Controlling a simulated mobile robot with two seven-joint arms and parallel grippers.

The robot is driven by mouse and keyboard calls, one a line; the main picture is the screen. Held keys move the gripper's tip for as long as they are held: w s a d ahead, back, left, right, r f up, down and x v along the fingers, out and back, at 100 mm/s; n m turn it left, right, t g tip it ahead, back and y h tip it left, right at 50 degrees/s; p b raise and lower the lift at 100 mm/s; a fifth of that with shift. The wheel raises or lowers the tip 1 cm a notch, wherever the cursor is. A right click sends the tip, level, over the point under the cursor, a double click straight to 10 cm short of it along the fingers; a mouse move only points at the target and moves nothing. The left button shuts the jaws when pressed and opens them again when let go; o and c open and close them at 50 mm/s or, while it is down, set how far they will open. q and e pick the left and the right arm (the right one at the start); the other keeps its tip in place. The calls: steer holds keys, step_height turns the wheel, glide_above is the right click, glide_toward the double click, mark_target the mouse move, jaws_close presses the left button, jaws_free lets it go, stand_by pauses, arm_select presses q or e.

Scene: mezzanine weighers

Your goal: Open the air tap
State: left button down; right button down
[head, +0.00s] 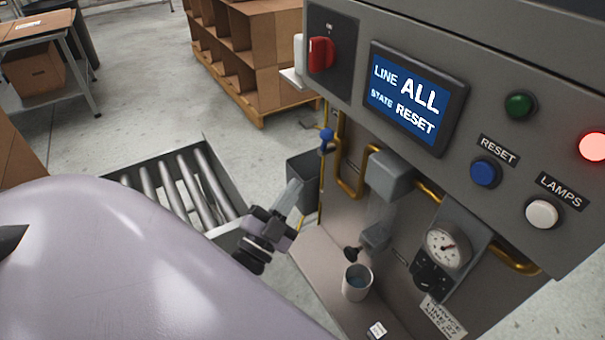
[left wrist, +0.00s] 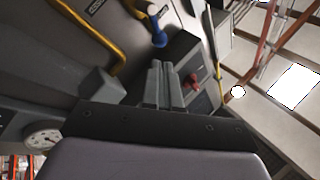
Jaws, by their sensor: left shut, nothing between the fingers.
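The air tap (head: 326,139) has a blue handle and sits on a yellow pipe under the control panel's left part. It also shows in the left wrist view (left wrist: 158,39), just beyond the fingertips. My left gripper (head: 293,190) is shut and empty. In the head view it is below and to the left of the tap, with its fingers pointing up toward it and a visible gap between. The left wrist view shows its two grey fingers (left wrist: 164,82) side by side. My right gripper is in neither view.
The control panel (head: 475,110) carries a red rotary switch (head: 321,54), a screen (head: 415,95) and buttons. Below are a pressure gauge (head: 446,246) and a cup (head: 357,283). A roller conveyor (head: 178,185) lies left.

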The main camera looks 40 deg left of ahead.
arm_select(q)
steer(key=shift+v, duration=2.05)
